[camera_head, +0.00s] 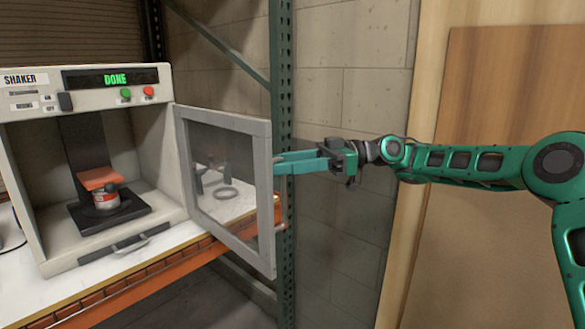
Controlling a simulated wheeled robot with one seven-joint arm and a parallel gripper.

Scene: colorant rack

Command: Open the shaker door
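The shaker (85,85) stands at the left, and its display reads DONE in green. Its framed, see-through door (262,200) stands wide open, swung out toward the right side of the cabinet. Inside, a small can (105,199) sits on a black plate under an orange-red clamp pad (98,178). My gripper (276,163) is at the right, with its teal fingers beside the door's outer edge. The fingertips meet or pass behind the frame edge, so I cannot tell contact or the finger gap.
The shaker rests on a white shelf top (150,262) with an orange beam (140,279). A green rack post (283,90) rises just behind the door. A ring-shaped item (225,193) shows through the door's pane. A block wall (350,80) stands behind my arm.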

